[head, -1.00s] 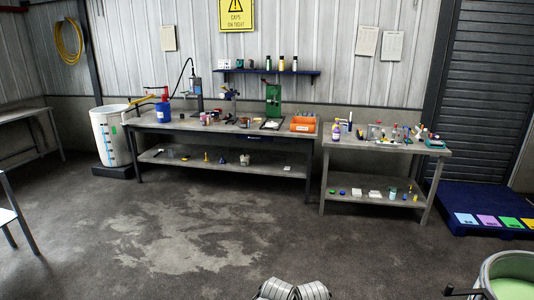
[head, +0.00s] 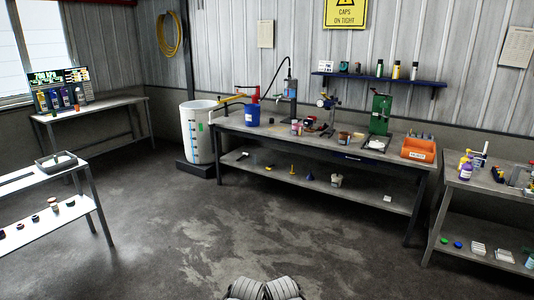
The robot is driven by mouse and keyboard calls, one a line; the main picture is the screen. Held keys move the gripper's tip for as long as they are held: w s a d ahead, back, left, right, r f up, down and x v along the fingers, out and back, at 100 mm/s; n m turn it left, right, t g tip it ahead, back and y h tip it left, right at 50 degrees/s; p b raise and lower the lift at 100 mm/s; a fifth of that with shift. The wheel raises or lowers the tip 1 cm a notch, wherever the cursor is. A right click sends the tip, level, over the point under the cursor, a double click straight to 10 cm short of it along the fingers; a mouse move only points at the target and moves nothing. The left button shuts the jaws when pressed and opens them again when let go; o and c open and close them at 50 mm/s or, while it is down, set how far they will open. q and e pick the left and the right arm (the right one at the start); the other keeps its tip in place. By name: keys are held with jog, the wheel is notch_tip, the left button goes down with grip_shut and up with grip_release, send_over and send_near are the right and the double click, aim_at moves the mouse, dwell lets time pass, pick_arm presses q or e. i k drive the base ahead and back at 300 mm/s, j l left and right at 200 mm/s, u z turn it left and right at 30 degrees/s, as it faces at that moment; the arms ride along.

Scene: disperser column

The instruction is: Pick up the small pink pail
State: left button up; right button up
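I cannot clearly make out a small pink pail. A small pinkish container (head: 295,127) stands on the long workbench (head: 232,125), near its middle, but it is too small to tell what it is. A larger blue pail (head: 252,115) stands near the left end of the same bench. Neither of my grippers is in view; only grey rounded parts of my own body show at the bottom edge. The bench is across the floor, well away from me.
A white barrel (head: 197,130) stands left of the bench. An orange bin (head: 418,149) is at its right end. A white table (head: 75,172) is at the left, a side bench (head: 100,112) behind it, another bench (head: 487,184) at right. The floor between is clear.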

aim_at(297, 128)
jog(key=i, duration=2.1)
jog(key=i+z, duration=0.1)
jog(key=i, duration=0.35)
jog(key=i+j+z, duration=0.15)
jog(key=i, duration=0.25)
jog(key=i+j+z, duration=0.1)
jog(key=i, duration=0.35)
jog(key=i+j+z, duration=0.15)
jog(key=i, duration=0.3)
jog(key=i+j+z, duration=0.5)
jog(key=i, duration=0.2)
